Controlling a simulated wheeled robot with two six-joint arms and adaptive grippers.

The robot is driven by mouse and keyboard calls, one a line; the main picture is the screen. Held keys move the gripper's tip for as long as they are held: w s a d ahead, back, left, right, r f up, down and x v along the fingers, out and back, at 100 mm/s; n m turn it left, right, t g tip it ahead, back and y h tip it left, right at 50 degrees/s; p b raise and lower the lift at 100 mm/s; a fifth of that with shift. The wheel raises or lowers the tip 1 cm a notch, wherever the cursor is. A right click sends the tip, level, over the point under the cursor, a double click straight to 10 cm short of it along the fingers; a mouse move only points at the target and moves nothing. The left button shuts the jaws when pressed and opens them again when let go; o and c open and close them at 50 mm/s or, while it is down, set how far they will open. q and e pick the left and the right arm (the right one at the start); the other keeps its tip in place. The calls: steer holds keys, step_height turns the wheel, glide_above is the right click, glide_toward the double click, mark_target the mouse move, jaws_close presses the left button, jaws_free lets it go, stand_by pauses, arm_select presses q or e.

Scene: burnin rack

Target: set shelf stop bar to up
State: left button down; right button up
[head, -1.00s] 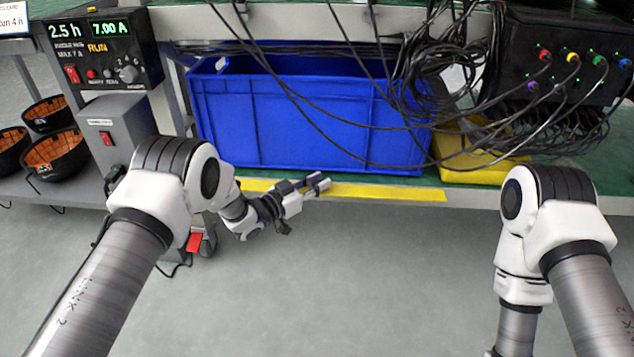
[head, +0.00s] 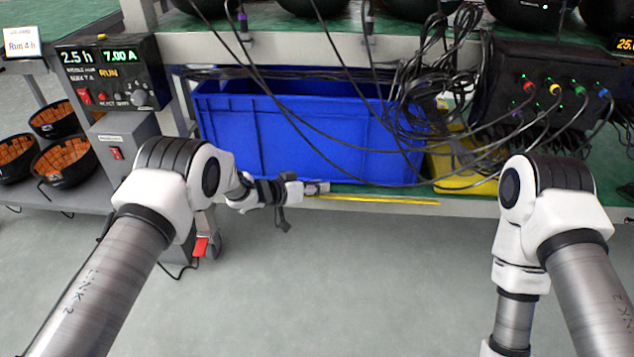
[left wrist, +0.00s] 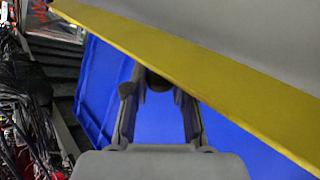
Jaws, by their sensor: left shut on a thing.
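The shelf stop bar is the long yellow strip (head: 380,200) along the front edge of the lower shelf, before the blue bin. In the head view it shows as a thin line. In the left wrist view the yellow bar (left wrist: 215,80) runs slanting from upper left to lower right, with blue behind it. My left gripper (head: 318,188) is at the bar's left part, shut on it. In the left wrist view its fingers (left wrist: 158,85) reach to the bar, with a dark round piece between them; the exact contact is hidden. My right gripper is out of view.
The blue bin (head: 300,135) stands on the shelf just behind the bar. Black cables (head: 410,120) hang in front of it. A yellow tray (head: 462,165) lies to its right. A control box (head: 110,75) stands at left. The floor in front is clear.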

arm_select(q)
steer(key=shift+w+a+r+n+g, duration=0.1)
steer(key=shift+w+n+g, duration=0.15)
steer(key=shift+n+g, duration=0.05)
stand_by(0.4)
steer(key=c, duration=1)
jaws_free()
steer(key=shift+o, duration=0.2)
steer(key=v, duration=1.2)
